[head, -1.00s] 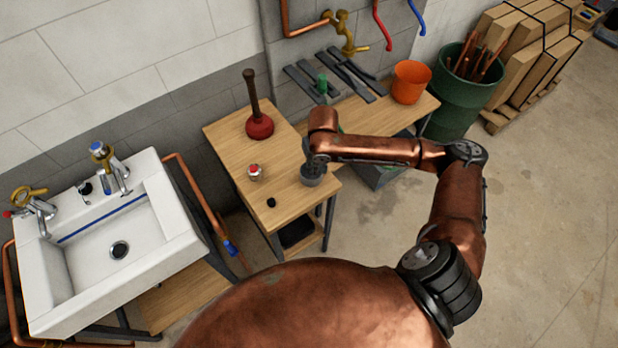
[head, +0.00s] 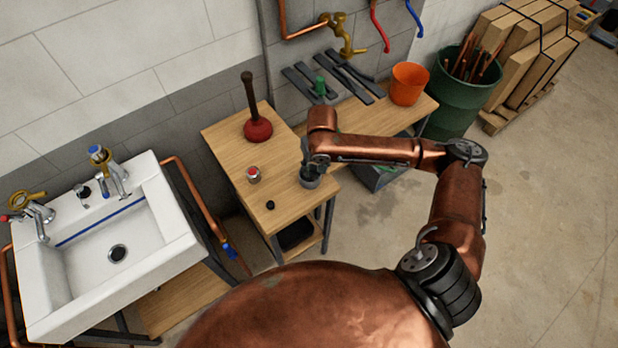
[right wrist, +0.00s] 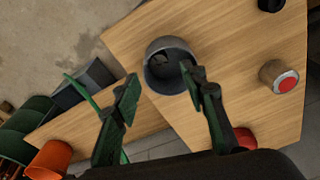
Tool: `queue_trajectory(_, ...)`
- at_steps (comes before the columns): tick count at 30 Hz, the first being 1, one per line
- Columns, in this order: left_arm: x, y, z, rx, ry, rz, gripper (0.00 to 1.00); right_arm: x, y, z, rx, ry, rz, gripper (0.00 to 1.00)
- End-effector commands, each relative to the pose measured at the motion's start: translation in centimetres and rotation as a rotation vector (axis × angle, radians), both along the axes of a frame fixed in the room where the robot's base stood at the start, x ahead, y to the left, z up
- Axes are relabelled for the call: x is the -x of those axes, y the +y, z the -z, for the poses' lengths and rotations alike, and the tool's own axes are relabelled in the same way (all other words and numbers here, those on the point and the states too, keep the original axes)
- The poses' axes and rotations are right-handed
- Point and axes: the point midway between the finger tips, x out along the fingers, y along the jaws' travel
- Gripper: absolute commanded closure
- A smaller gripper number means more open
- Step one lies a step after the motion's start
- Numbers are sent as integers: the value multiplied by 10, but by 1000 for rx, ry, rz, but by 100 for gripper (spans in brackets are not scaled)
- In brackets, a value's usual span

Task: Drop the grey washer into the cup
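The grey cup (head: 311,181) stands upright near the front right corner of the wooden bench; it also shows in the right wrist view (right wrist: 153,80). My right gripper (head: 309,162) is just above the cup. In the right wrist view my right gripper (right wrist: 161,84) has its fingers spread wide with nothing between them. One finger overlaps the cup's rim in that picture. A small greyish shape shows in the cup's dark inside; I cannot tell for sure that it is the washer. No washer shows elsewhere. My left gripper is not in view.
A red-topped jar (head: 254,175), a small black piece (head: 270,205) and a red plunger (head: 257,130) stand on the same bench (head: 228,133). A side shelf holds dark flat bars, a green item (head: 320,86) and an orange bucket (head: 408,84). A white sink (head: 100,245) is left.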

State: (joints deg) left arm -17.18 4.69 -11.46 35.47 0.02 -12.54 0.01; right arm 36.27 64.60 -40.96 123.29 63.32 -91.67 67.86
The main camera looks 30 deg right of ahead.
Motion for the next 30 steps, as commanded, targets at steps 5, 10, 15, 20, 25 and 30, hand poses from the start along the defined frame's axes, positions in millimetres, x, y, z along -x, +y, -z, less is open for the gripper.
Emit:
queue_trajectory(5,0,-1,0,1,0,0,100,3,1,-36,1,-6,-1,61)
queue_trajectory(10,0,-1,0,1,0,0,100,8,2,-71,1,-4,-1,61)
queue_trajectory(15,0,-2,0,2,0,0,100,12,2,-96,0,-2,-1,61)
queue_trajectory(20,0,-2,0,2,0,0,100,14,3,-106,0,-1,0,61)
queue_trajectory(25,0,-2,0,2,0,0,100,14,2,-108,0,0,0,61)
queue_trajectory(30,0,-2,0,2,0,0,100,14,3,-108,0,0,0,61)
